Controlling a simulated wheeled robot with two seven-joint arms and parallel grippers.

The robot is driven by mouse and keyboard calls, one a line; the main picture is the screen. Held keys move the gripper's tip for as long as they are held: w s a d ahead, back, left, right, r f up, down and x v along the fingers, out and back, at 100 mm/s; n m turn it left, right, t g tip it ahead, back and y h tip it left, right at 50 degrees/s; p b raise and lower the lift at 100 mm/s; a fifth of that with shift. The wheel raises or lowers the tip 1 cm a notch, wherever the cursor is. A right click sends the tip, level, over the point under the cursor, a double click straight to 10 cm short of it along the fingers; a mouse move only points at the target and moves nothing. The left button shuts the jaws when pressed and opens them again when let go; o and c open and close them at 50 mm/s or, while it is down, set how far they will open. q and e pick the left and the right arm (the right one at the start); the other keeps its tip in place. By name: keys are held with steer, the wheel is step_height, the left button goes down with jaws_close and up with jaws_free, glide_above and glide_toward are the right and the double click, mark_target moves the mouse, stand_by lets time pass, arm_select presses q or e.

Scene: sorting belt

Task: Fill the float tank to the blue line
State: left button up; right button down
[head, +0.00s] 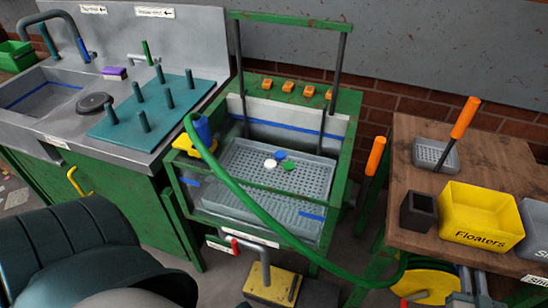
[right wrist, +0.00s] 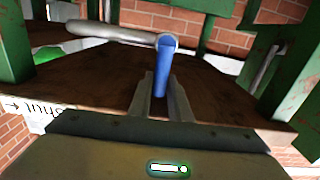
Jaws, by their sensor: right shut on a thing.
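The float tank (head: 343,165) is a green-framed box with a clear front in the middle of the head view. A blue line (head: 290,130) runs along its back wall, with short blue marks on the front. A perforated grey tray (head: 240,170) inside holds small white, blue and green pieces. I cannot make out a water surface. A green hose (head: 245,205) runs from a blue nozzle (head: 203,128) at the tank's left rim. My right gripper (right wrist: 161,88) is shut on a blue lever handle (right wrist: 161,65) joined to a grey bar. My left gripper is not in view.
The hose reaches a yellow reel (head: 428,280) at lower right. A wooden table (head: 465,185) holds a yellow "Floaters" bin (head: 480,215). A sink counter (head: 65,120) stands left. A label reading "Shut" (right wrist: 50,115) shows beside the lever. A red-handled lever (head: 236,246) sits below the tank.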

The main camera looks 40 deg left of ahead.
steer(key=c, duration=1.4)
jaws_free()
steer(key=shift+a, duration=0.2)
steer(key=shift+o, duration=0.2)
steer(key=shift+s+d, duration=0.1)
steer(key=p+v, duration=0.3)
steer(key=v, duration=0.5)
